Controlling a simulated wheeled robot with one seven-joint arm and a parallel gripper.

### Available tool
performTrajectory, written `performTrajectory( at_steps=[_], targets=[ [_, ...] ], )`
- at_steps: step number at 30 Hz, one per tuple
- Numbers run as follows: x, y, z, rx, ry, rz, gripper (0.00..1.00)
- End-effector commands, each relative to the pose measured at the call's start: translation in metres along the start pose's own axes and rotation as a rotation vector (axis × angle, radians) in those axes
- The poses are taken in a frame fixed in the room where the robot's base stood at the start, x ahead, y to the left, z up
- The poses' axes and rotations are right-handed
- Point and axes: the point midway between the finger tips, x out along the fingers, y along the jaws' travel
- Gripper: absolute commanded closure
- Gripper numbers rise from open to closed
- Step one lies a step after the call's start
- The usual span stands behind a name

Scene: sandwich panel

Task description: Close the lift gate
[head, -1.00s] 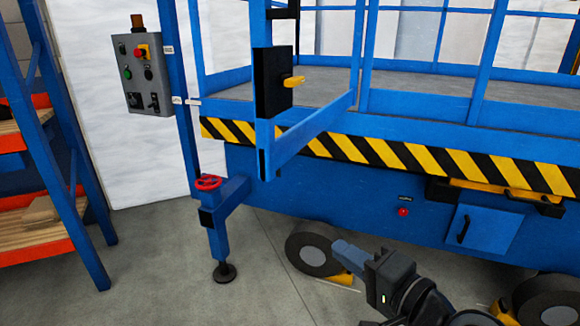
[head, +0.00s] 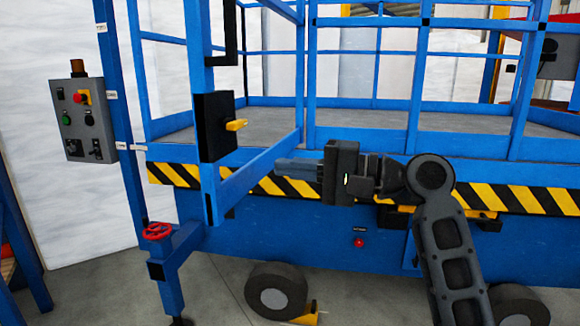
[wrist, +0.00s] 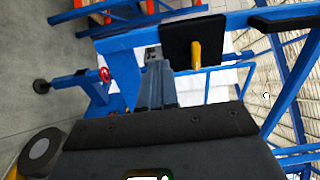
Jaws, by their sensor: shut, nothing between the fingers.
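The lift gate (head: 262,167) is a blue frame that stands swung out toward me from the platform, at an angle to the railing. A black latch plate (head: 213,127) with a yellow handle (head: 236,125) is on its free end post. The plate and handle also show in the wrist view, the yellow handle (wrist: 196,55) near the top. My gripper (head: 280,167) is shut and empty, pointing left at the gate's lower rail. In the head view its fingertips overlap that rail; I cannot tell if they touch. In the wrist view the fingers (wrist: 157,80) point toward the gate.
A grey control box (head: 82,120) is on the post at left. A red handwheel (head: 158,231) tops the outrigger (head: 172,275) below the gate. Blue railings (head: 418,85) enclose the platform deck. Wheels (head: 276,290) stand under the lift. Open floor is at lower left.

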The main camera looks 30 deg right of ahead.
Motion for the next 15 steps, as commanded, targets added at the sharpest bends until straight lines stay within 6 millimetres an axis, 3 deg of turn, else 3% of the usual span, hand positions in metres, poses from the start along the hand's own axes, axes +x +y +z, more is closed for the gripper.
performTrajectory(
  at_steps=[9,15],
  targets=[
    [0.064,-0.002,0.001,-0.001,-0.003,0.001,1.00],
    [0.094,-0.001,0.001,-0.002,-0.002,0.001,1.00]
  ],
)
